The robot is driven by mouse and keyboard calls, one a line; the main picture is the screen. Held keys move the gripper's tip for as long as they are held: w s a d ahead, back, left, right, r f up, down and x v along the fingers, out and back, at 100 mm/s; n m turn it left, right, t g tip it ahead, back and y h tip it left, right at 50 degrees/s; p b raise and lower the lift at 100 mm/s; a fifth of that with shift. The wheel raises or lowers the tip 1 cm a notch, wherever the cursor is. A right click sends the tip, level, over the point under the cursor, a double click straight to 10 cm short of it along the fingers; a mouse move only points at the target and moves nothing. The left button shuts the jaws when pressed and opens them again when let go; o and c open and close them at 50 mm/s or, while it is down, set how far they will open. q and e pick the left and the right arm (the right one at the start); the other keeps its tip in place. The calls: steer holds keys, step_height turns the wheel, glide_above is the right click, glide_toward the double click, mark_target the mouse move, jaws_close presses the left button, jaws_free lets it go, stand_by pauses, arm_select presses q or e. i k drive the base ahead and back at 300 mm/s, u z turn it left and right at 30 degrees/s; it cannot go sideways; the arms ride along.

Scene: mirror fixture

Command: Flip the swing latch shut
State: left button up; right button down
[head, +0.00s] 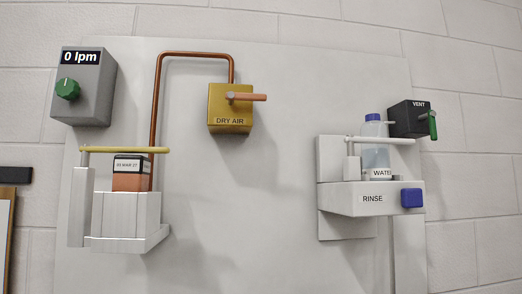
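No label marks a swing latch, and two bars look like candidates. A yellow bar (124,150) runs level from a post on the left bracket (84,205), along the top of a brown and black block (132,172) labelled with a date. A white bar (388,141) runs level from a small post on the right bracket, across the front of a water bottle (374,156). I cannot tell whether either bar is fastened at its far end. Neither of my grippers is in view.
On the panel (280,220) are a grey box (85,85) with a green knob reading "0 lpm", a DRY AIR valve (230,108) with a copper pipe and level handle, a VENT box (408,118) with a green handle hanging down, and a RINSE shelf (365,199) with a blue button (412,198).

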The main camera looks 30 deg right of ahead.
mark_target(86, 149)
steer(key=z, duration=1.1)
steer(key=k, duration=1)
steer(key=u, duration=1.05)
steer(key=i, duration=0.5)
steer(key=z, duration=0.1)
